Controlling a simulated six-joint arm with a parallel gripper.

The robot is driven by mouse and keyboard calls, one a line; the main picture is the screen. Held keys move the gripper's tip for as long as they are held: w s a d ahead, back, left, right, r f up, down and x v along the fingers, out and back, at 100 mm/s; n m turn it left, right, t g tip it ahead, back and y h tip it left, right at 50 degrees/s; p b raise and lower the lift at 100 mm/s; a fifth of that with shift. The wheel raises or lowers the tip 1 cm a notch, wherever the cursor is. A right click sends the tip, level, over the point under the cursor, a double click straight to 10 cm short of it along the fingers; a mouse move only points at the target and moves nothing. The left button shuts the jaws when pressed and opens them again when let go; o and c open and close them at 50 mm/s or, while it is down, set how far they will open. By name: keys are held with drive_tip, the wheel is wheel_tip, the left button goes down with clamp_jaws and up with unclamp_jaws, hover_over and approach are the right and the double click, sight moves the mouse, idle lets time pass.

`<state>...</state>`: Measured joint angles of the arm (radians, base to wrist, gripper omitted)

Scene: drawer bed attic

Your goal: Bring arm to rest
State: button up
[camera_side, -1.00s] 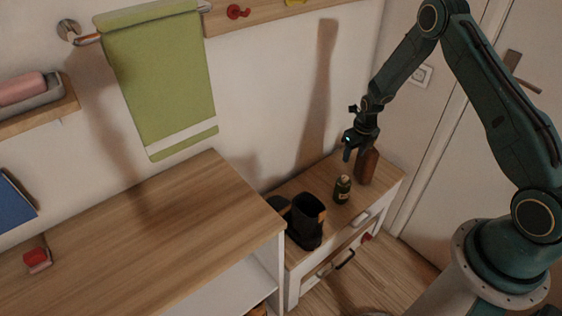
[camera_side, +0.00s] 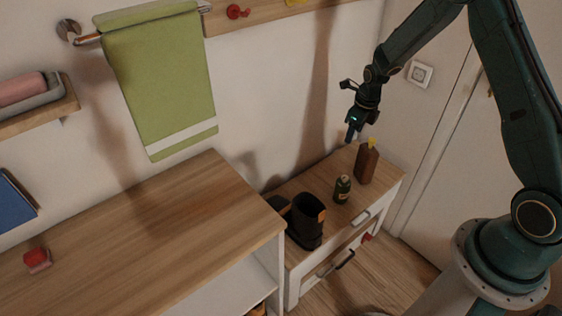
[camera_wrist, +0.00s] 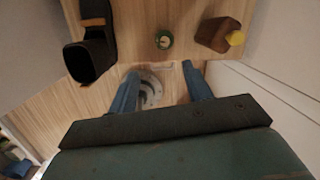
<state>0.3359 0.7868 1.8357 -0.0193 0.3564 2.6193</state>
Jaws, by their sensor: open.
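My gripper (camera_side: 354,133) is open and empty, held in the air above the low drawer bench (camera_side: 308,264). In the wrist view its two fingers (camera_wrist: 160,90) are spread apart with nothing between them. Below it on the bench top stand a small dark jar (camera_side: 342,189) and a brown bottle with a yellow cap (camera_side: 367,163). Both stand upright and apart from the gripper. In the wrist view the jar (camera_wrist: 164,40) and the bottle (camera_wrist: 218,34) lie beyond the fingertips.
Dark boots (camera_side: 306,222) stand at the bench's left end, by a taller wooden cabinet (camera_side: 150,232) with a red object (camera_side: 37,260) on it. A green towel (camera_side: 160,80) hangs on the wall. A door (camera_side: 455,120) is at the right. The air around the gripper is clear.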

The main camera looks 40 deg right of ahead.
drive_tip(key=s+a+r+n+t, duration=0.1)
drive_tip(key=s+a+r+n, duration=0.2)
drive_tip(key=r+n, duration=0.4)
drive_tip(key=s+a+r+n, duration=0.4)
drive_tip(key=r, duration=0.5)
drive_tip(key=s+a+r+n+t, duration=0.1)
drive_tip(key=s+a+r+n, duration=0.2)
drive_tip(key=r+n, duration=0.4)
drive_tip(key=s+a+r+n+t, duration=0.1)
drive_tip(key=s+a+r+n, duration=0.2)
drive_tip(key=s+n, duration=0.5)
drive_tip(key=s+a+r+n, duration=0.2)
drive_tip(key=s+r+n, duration=0.2)
drive_tip(key=s+n, duration=0.3)
drive_tip(key=s, duration=0.4)
drive_tip(key=shift+a+n+t, duration=0.4)
